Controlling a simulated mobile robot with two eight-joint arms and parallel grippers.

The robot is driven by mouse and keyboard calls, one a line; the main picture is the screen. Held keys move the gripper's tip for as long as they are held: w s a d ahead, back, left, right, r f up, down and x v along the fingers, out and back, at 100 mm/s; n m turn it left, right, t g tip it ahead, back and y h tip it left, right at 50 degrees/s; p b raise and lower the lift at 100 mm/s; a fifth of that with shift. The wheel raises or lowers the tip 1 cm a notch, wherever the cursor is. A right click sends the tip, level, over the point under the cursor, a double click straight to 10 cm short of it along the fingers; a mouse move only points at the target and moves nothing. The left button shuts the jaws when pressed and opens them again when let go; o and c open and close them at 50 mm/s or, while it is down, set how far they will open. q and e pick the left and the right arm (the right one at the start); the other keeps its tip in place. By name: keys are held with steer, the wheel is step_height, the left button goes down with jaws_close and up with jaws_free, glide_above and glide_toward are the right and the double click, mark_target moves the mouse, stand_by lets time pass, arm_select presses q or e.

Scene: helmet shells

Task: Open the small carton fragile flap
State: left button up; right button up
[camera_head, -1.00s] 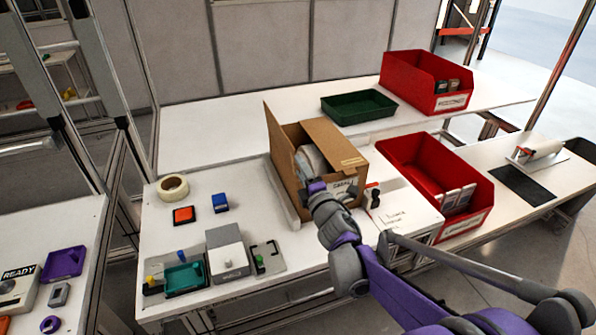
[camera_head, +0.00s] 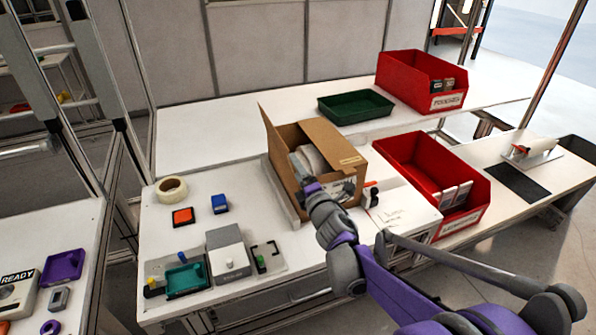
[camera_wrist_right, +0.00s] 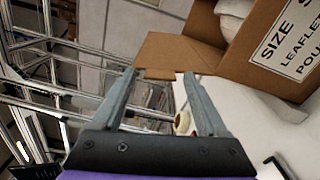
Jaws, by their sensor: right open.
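The small brown carton (camera_head: 353,172) stands on the white bench in the head view, with one flap (camera_head: 276,142) standing up at its left and another brown panel (camera_head: 335,138) over its right side. Pale wrapped contents show inside. My right gripper (camera_head: 313,176) is at the carton's front, partly hiding it and its label. In the right wrist view the gripper (camera_wrist_right: 163,76) is open, with a brown flap (camera_wrist_right: 180,50) just beyond the fingertips. I cannot tell whether they touch. The carton's label (camera_wrist_right: 285,48) shows at right. My left gripper is not in view.
Red bins (camera_head: 405,167) (camera_head: 395,72) stand right of and behind the carton, and a green tray (camera_head: 356,106) lies behind it. A tape roll (camera_head: 172,189), a blue block (camera_head: 220,203) and a grey box (camera_head: 229,255) are at left. Bare bench lies between.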

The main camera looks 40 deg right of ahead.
steer(key=shift+s, duration=0.15)
steer(key=v, duration=1)
steer(key=shift+s, duration=0.25)
steer(key=shift+a, duration=0.15)
